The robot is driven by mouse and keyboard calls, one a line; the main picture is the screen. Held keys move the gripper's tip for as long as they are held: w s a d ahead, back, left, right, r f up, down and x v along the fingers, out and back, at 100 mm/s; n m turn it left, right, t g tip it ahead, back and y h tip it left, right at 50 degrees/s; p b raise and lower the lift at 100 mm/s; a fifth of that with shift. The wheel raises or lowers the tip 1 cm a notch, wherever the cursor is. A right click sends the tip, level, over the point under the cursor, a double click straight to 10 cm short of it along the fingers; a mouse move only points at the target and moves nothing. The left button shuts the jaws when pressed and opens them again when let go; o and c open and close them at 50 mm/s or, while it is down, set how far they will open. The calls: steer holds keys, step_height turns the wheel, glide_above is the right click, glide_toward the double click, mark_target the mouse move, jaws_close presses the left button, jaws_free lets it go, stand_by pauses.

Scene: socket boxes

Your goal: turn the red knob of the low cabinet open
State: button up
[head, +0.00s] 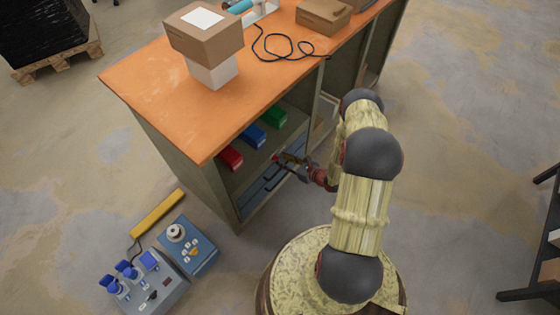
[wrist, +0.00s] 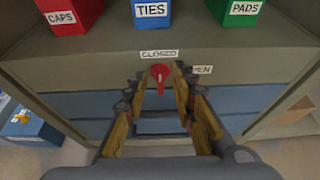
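The red knob (wrist: 160,73) shows in the wrist view on the grey front panel (wrist: 90,48) of the low cabinet. A CLOSED label (wrist: 159,53) sits just above it. An OPEN label (wrist: 203,69) is to its right, its first letter hidden by a finger. A narrow red part of the knob points down. My gripper (wrist: 163,72) is open, with one fingertip on each side of the knob; I cannot tell whether they touch it. In the head view my gripper (head: 281,159) reaches into the bench's front opening, and the knob cannot be made out.
Red CAPS (wrist: 70,14), blue TIES (wrist: 151,12) and green PADS (wrist: 235,10) bins stand above the panel. Blue drawer fronts (wrist: 75,104) lie below. A blue box (head: 188,247) and a grey socket box (head: 143,295) stand on the floor left. Cartons sit on the orange benchtop (head: 150,95).

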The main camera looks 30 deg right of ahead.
steer(key=shift+b+x, duration=0.35)
steer(key=shift+x, duration=0.95)
steer(key=shift+c, duration=1)
jaws_close()
